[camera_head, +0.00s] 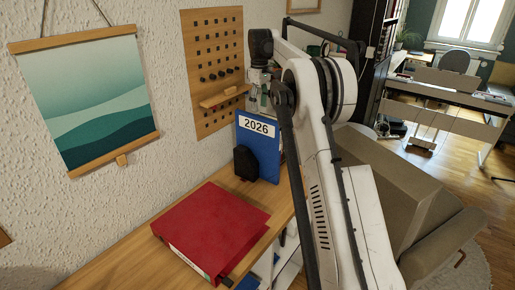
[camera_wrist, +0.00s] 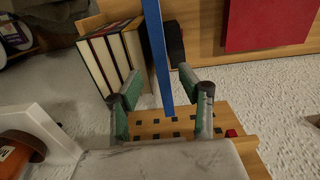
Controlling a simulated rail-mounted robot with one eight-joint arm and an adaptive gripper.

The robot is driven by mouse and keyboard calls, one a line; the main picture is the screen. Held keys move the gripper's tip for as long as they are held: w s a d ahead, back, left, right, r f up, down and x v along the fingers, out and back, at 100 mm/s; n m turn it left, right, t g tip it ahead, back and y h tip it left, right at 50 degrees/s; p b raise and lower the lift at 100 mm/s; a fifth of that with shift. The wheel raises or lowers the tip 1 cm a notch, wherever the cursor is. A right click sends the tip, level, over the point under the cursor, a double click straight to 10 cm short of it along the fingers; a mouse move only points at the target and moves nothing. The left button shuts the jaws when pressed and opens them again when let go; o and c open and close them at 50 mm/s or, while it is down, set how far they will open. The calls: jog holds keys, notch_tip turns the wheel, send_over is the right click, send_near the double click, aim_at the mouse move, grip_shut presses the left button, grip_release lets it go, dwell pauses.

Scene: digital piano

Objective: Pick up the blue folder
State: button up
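The blue folder (camera_head: 262,158) stands upright on the wooden shelf top and carries a white label reading 2026. In the wrist view it shows edge-on as a thin blue strip (camera_wrist: 158,50). My gripper (camera_head: 258,103) is above the folder's upper edge in the head view. In the wrist view, my gripper (camera_wrist: 160,76) is open, with one green-padded finger on each side of the blue strip. Gaps show between the strip and both fingers.
A black bookend (camera_head: 245,163) stands against the folder's front. A red binder (camera_head: 212,228) lies flat on the shelf top (camera_head: 118,262). Books (camera_wrist: 112,50) stand beside the folder in the wrist view. A wooden pegboard (camera_head: 212,60) hangs on the wall behind. An armchair (camera_head: 400,190) is at the right.

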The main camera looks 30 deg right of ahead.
aim_at(259, 127)
jog(key=shift+f+p, duration=1)
jog(key=shift+f, duration=4.2)
grip_shut()
